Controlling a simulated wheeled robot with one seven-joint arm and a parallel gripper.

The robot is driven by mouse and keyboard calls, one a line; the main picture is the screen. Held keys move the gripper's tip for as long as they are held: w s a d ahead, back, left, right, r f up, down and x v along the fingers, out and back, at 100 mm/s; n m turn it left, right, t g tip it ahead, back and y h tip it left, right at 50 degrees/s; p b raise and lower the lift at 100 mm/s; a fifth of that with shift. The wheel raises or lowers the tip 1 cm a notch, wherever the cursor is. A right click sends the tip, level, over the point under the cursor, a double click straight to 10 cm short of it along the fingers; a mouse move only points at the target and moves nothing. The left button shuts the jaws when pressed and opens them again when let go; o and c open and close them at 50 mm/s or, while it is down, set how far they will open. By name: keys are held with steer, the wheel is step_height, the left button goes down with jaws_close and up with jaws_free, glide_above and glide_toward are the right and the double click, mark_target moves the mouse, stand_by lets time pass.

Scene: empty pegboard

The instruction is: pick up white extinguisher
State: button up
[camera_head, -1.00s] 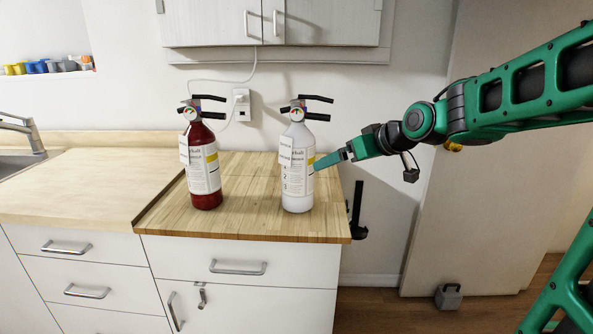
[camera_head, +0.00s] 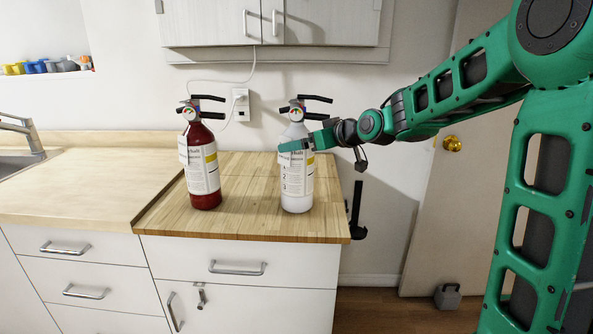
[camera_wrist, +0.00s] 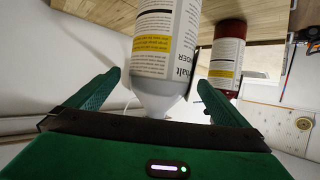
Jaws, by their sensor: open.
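The white extinguisher (camera_head: 297,175) stands upright on the wooden counter, with black handles and a label with a yellow band. My gripper (camera_head: 300,143) is at its upper body, below the handles, reaching in from the right. One finger shows across the front of the bottle; the other is hidden in the head view. In the wrist view the white extinguisher (camera_wrist: 165,60) lies between the two open fingers of my gripper (camera_wrist: 160,95), with gaps visible beside it. I cannot tell whether a finger touches it.
A red extinguisher (camera_head: 203,170) stands upright to the left, and also shows in the wrist view (camera_wrist: 228,55). The wooden counter (camera_head: 245,190) is clear between them. A wall cabinet (camera_head: 270,25) hangs above. A socket with a cable (camera_head: 241,105) is on the wall behind.

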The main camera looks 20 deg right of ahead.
steer(key=shift+x, duration=1.15)
steer(key=c, duration=1.8)
steer(key=shift+w+r, duration=0.1)
steer(key=shift+r, duration=0.25)
steer(key=c, duration=0.3)
